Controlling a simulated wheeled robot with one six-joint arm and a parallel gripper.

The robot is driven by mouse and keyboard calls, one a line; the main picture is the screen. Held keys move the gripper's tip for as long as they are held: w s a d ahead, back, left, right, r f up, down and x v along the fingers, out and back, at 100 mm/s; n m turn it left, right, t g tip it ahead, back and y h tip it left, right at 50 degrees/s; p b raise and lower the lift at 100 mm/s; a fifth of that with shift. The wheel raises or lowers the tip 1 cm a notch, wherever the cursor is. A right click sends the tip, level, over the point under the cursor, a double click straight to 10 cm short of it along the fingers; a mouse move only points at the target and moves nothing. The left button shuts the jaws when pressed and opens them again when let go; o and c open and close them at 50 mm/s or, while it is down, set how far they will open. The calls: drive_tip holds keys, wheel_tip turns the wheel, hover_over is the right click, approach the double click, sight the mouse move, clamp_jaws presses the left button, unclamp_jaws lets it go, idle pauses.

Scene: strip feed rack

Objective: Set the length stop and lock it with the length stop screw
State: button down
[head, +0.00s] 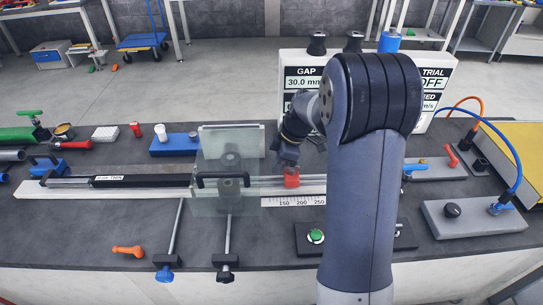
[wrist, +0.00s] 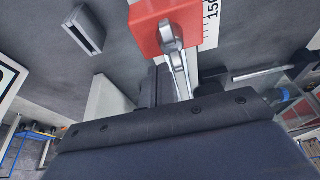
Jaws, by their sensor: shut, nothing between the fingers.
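The length stop appears to be the red block (head: 291,178) on the pale rail, just right of the clear guard and above the 150–250 scale (head: 293,201). The block (wrist: 198,14) also fills the top middle of the wrist view. My gripper (head: 290,161) is directly above the block, pointing down, and its fingers are shut with nothing held. In the wrist view a silver part (wrist: 177,62) with a rounded end overlaps the block; I cannot tell whether it is the screw or my fingertips, nor whether they touch. My arm hides the rail further right.
The clear guard (head: 225,145) with a black handle stands close left of my gripper. A black strip (head: 140,181) lies on the rail left. A display (head: 302,83) reading GAP 30.0 mm stands behind. A green button box (head: 316,236) sits in front. A blue hose (head: 511,155) arches right.

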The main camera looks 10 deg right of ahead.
drive_tip(key=shift+s+d, duration=0.15)
drive_tip(key=shift+d, duration=0.5)
drive_tip(key=shift+d, duration=0.1)
drive_tip(key=shift+d+f+b, duration=0.15)
drive_tip(key=shift+d+b, duration=0.1)
drive_tip(key=shift+b, duration=0.1)
drive_tip(key=shift+s+d+b, duration=0.15)
drive_tip(key=shift+d+b, duration=0.15)
drive_tip(key=shift+d, duration=0.15)
drive_tip(key=shift+a, duration=0.15)
